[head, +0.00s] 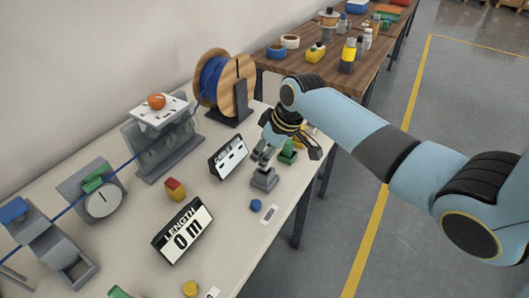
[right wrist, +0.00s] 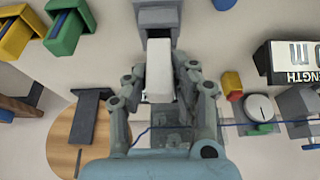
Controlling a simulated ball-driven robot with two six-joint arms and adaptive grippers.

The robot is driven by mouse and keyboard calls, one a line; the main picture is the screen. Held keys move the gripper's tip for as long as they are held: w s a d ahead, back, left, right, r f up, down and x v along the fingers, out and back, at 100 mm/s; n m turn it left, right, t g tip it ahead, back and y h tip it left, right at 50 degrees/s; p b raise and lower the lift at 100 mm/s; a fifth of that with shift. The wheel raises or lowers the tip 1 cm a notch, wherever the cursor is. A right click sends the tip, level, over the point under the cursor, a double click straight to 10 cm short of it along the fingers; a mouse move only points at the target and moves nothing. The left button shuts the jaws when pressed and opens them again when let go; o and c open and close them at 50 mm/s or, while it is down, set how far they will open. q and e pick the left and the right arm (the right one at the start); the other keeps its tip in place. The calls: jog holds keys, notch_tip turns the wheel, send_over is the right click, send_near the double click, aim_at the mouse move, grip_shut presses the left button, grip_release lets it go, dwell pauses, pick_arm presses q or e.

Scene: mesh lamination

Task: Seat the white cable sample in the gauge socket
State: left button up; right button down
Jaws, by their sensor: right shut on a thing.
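The white cable sample (right wrist: 159,72) is a pale block between the two fingers of my right gripper (head: 263,160) in the right wrist view. The gripper is shut on it. The sample's far end is at the dark mouth of a grey block, which looks like the gauge socket (right wrist: 158,15); I cannot tell whether it is inside. In the head view the grey socket (head: 264,181) stands on the table right below the fingers, and the sample is mostly hidden there. My left gripper is not in view.
A tilted display (head: 228,157) stands left of the socket and a LENGTH display (head: 182,230) in front. A blue cap (head: 256,205) lies nearby. Green and yellow bins (right wrist: 66,30) are close to the socket. A cable reel (head: 222,85) stands behind.

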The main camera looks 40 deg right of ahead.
jog(key=shift+f+b, duration=0.8)
jog(key=shift+f, duration=0.65)
jog(key=c, duration=1)
grip_release()
jog(key=shift+r, duration=0.2)
jog(key=v, duration=1.1)
jog(key=shift+s+d+r, duration=0.1)
jog(key=shift+s+r, duration=0.15)
